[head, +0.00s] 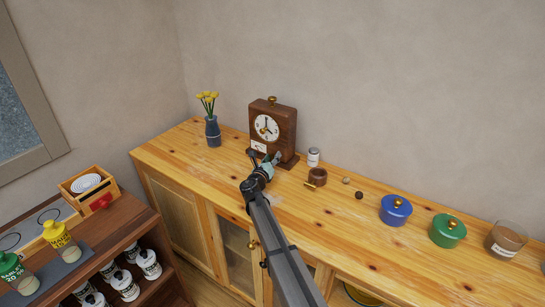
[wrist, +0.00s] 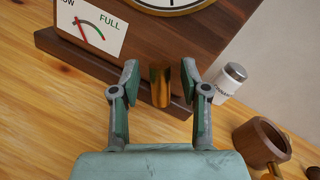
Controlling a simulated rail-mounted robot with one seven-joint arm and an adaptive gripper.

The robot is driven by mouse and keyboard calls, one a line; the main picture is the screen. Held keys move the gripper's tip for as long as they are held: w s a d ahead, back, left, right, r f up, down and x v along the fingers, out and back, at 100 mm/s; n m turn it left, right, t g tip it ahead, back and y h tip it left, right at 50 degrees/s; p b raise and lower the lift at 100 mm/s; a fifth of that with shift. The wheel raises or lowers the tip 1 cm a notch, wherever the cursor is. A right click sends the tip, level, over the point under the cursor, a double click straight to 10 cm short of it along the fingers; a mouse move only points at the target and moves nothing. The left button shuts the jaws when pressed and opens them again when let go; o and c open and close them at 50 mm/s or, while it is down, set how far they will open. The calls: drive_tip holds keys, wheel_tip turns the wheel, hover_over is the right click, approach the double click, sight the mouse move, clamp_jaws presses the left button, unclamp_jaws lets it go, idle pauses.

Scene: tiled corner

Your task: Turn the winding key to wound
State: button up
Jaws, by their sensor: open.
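A brown wooden clock (head: 284,118) with a white dial stands upright against the back wall. Its dial shows partly at the top of the wrist view. A brass winding key (wrist: 160,85) juts from the lower front of the clock case. My gripper (wrist: 160,80) is open, one finger on each side of the key, with a visible gap on both sides. In the head view, my gripper (head: 269,163) hides the key.
A vase with yellow flowers (head: 212,132) stands left of the clock. A small white jar (head: 313,157) and a wooden mug (head: 317,177) stand close on the right. The wooden cabinet top is clear in front of the clock.

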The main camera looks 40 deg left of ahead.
drive_tip(key=shift+w, duration=0.2)
clamp_jaws()
drive_tip(key=shift+f+b, duration=0.15)
drive_tip(key=shift+b, duration=0.5)
